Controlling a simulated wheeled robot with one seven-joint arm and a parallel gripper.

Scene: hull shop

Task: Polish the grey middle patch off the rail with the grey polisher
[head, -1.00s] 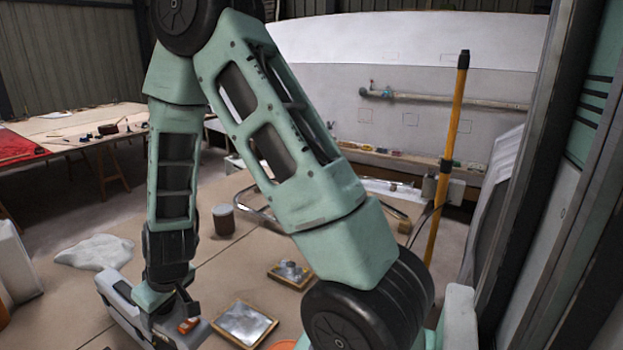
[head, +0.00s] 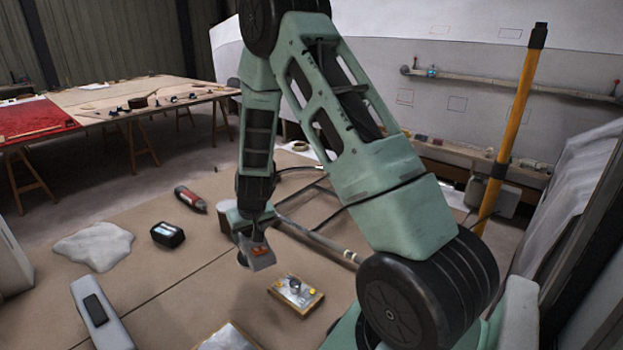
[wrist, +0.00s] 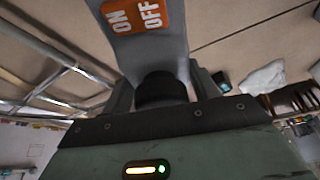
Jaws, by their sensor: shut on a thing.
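My gripper (head: 257,240) is shut on a grey tool with an orange label, the grey polisher (head: 260,257). In the wrist view the grey polisher (wrist: 148,45) shows its orange ON/OFF label and a black round part between the jaws. It is held above the bench, just left of the rail (head: 318,240). The rail is a shiny metal tube frame, partly hidden behind my arm. Its tubes also show at the left of the wrist view (wrist: 45,48). I cannot make out the grey middle patch. The polisher's working face is not clearly visible.
A wooden-edged tray with a knob (head: 297,294) lies right of the polisher. A pale box with a black top (head: 98,308), a black device (head: 167,235), a red-and-grey tool (head: 190,199) and a white cloth (head: 93,246) lie left. A yellow pole (head: 512,130) stands right.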

